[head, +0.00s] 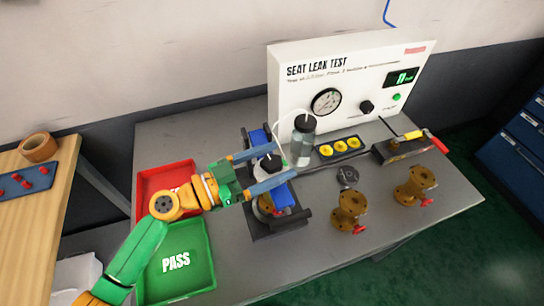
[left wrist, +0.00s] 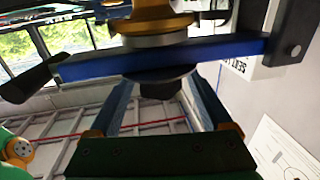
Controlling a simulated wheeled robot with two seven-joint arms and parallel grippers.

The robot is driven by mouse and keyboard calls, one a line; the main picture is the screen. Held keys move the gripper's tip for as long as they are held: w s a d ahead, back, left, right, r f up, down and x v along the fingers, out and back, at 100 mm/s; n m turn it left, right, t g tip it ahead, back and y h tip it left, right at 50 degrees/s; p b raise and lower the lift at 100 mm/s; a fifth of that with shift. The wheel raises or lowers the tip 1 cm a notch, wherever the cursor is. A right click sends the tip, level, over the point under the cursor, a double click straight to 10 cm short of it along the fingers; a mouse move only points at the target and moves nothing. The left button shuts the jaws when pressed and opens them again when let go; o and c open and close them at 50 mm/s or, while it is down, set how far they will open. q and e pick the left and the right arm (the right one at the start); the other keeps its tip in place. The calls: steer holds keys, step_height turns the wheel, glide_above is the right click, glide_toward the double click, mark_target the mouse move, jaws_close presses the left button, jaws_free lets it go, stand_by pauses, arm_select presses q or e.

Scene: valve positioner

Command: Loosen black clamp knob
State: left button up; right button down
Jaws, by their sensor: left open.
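The black clamp knob (head: 271,163) sits on top of the blue clamp bar (head: 283,197) of the test fixture. My left gripper (head: 285,161) reaches in from the left with its two blue fingers apart, one on each side of the knob. In the left wrist view, the dark knob (left wrist: 158,88) shows between the spread fingers of the left gripper (left wrist: 165,90), against the blue bar (left wrist: 200,56). Clear gaps show between knob and fingers there. My right gripper is in neither view.
A clear bottle (head: 302,145) with a black cap stands close to the fingers, in front of the seat leak test panel (head: 298,97). Brass valves (head: 349,211) stand to the right. A red tray (head: 148,184) and green PASS tray (head: 200,259) lie to the left.

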arm_select(q)
jaws_close()
steer(key=shift+r+n+t+y+p, duration=0.2)
steer(key=shift+n+t+y+p, duration=0.7)
steer(key=shift+n+t+p, duration=0.45)
steer(key=n+t+y+p, duration=0.4)
steer(key=shift+r+t+y+p, duration=0.1)
steer(key=shift+t+y+p, duration=0.25)
steer(key=shift+y+p, duration=0.05)
steer(key=shift+f+n+t+y+p, duration=0.15)
steer(key=shift+n+t+y+p, duration=0.5)
steer(key=shift+y, duration=0.45)
steer(key=shift+f+n+t+y+p, duration=0.15)
steer(key=shift+n+t+y+p, duration=0.25)
steer(key=shift+n+y, duration=0.5)
steer(key=shift+y, duration=0.3)
jaws_free()
steer(key=shift+s+a, duration=0.1)
